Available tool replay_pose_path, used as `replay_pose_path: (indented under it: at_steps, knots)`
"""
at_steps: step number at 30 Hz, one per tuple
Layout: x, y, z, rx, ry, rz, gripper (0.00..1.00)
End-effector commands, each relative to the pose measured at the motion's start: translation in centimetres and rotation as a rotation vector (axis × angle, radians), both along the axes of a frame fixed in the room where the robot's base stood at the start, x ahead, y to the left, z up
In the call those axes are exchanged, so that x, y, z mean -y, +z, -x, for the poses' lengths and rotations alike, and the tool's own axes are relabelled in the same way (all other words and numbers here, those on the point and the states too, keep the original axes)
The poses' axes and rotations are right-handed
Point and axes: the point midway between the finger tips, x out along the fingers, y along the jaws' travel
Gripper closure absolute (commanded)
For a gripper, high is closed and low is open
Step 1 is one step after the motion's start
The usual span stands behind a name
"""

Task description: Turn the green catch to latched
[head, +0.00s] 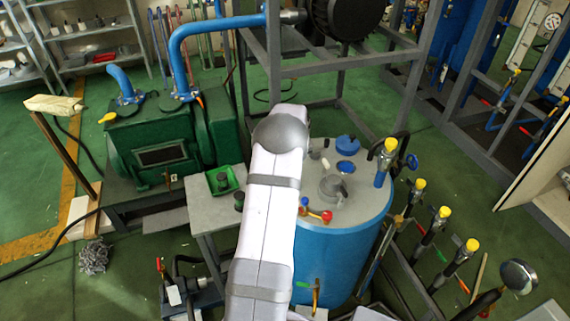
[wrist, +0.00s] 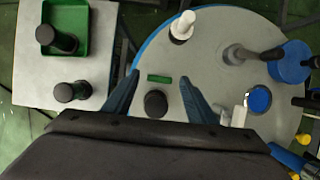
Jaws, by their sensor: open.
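The green catch (wrist: 159,78) is a small flat green bar on the grey lid of the blue tank, near the lid's left side in the wrist view. It lies crosswise in the picture. A round black knob (wrist: 155,103) is just below it in that view. My gripper (wrist: 157,83) is open, its two blue fingers on either side of the catch and knob, with gaps visible. I cannot tell the height of the fingertips above the lid. In the head view my arm hides the catch and gripper.
The tank lid (head: 342,205) carries a white post (wrist: 183,24), a grey fitting (wrist: 240,54) and a blue-rimmed port (wrist: 258,99). A side table (head: 203,190) holds a green tray (wrist: 80,35) and black-capped items. Yellow-capped valves (head: 389,145) stand at the right.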

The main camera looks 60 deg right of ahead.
Motion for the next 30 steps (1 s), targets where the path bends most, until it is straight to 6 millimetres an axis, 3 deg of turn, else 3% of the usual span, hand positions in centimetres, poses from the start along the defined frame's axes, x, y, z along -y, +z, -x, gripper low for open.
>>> replay_pose_path:
  at_steps: [13,18,30]
  knots:
    - [0.20,-0.78,-0.23,0.000,0.001,0.000,0.48]
    - [0.19,-0.77,-0.22,0.000,0.001,0.000,0.89]
    - [0.30,-0.79,-0.17,-0.001,0.050,0.001,0.90]
